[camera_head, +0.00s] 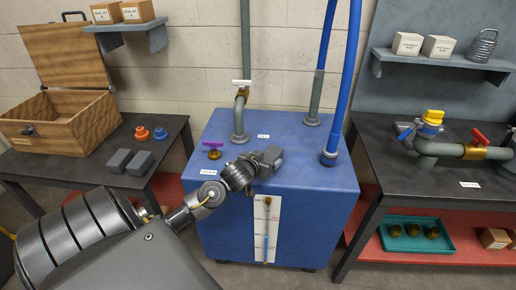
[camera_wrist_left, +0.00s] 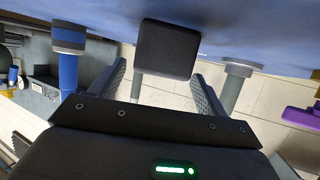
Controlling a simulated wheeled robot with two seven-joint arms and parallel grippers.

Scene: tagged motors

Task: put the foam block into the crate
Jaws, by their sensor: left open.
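A dark grey block, which looks like the foam block (camera_head: 271,154), is on the blue cabinet's top near its front edge. In the left wrist view the block (camera_wrist_left: 167,48) shows at the fingertips, in line with the gap between them. My left gripper (camera_head: 260,163) is open, with its fingers (camera_wrist_left: 158,75) on either side of that gap; contact with the block cannot be told. The wooden crate (camera_head: 66,138) stands on the left table, its lid (camera_head: 66,55) raised. My right gripper is out of view.
The blue cabinet (camera_head: 210,135) carries pipes, a blue hose (camera_head: 342,85) and a purple-handled valve (camera_head: 213,147). Valves and pipes occupy the right table.

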